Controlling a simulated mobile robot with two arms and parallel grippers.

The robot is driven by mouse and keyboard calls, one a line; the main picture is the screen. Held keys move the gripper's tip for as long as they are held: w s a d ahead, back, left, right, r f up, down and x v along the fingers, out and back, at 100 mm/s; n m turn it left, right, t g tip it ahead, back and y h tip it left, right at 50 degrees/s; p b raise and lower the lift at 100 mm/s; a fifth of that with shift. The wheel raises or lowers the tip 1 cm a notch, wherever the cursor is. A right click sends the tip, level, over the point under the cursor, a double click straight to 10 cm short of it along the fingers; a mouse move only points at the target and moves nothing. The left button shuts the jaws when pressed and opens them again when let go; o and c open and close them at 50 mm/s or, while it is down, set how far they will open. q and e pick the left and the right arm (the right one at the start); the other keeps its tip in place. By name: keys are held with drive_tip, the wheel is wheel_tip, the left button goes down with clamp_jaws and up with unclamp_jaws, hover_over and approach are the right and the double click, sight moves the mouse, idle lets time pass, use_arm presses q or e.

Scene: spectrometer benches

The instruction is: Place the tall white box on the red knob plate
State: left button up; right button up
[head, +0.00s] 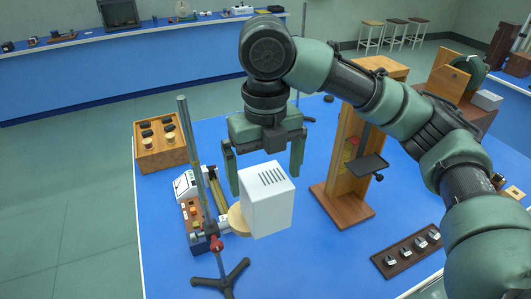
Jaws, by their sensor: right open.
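The tall white box (267,205) with dark slots on its top stands upright near the middle of the head view. Its lower left part overlaps a round wooden plate (238,221), which is mounted on a metal rod stand with a red knob (216,243). The box's underside contact is hidden. My right gripper (265,178) is open, pointing down, with one finger at each side of the box's top. My left gripper is not in view.
The stand's rod (189,150) rises close left of the gripper. A wooden tower (350,150) with a dark shelf stands to the right. A wooden box of bottles (140,163) is at the left back, and a dark tray of metal pieces (391,264) at the right front. Blue tabletop between is clear.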

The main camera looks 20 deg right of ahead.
wheel_tip(320, 180, up, 6)
drive_tip(key=shift+r, duration=0.2)
